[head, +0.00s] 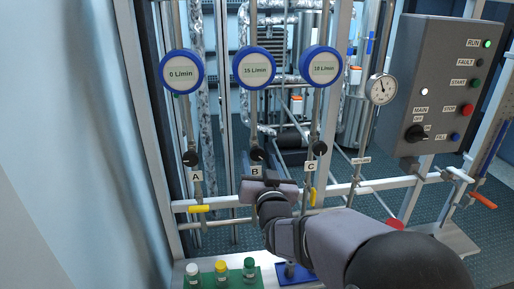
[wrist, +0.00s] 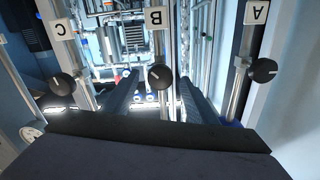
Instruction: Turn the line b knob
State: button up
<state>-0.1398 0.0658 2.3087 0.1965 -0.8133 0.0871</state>
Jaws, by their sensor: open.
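The line B knob (head: 257,155) is a round black knob with a light pointer mark, on a vertical pipe above the "B" label (head: 255,171). Its round display (head: 255,68) reads 15 L/min. My gripper (head: 258,163) is at the line B pipe, close to the knob. In the upside-down wrist view, the line B knob (wrist: 160,77) shows between the two open fingers of my gripper (wrist: 160,84), near their tips. I see no finger touching it. How far the fingertips reach past the knob is hard to tell.
The line A knob (head: 190,158) stands to the left and the line C knob (head: 319,147) to the right. A yellow valve handle (head: 199,209) is below A. Capped bottles in a green rack (head: 222,277) stand below. A grey control box (head: 442,85) is at right.

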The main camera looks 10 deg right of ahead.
aim_at(258, 155)
jog(key=n+p, duration=0.1)
jog(key=p, duration=0.1)
jog(key=shift+r+p, duration=0.35)
jog(key=shift+p, duration=0.05)
jog(key=shift+f+n+p, duration=0.35)
jog(key=shift+n+p, duration=0.35)
jog(key=shift+n, duration=0.1)
jog(key=shift+w+r+p, duration=0.1)
jog(key=shift+w+p, duration=1.3)
jog(key=shift+w, duration=1.3)
jog(key=shift+w+p, duration=0.35)
jog(key=shift+w, duration=0.55)
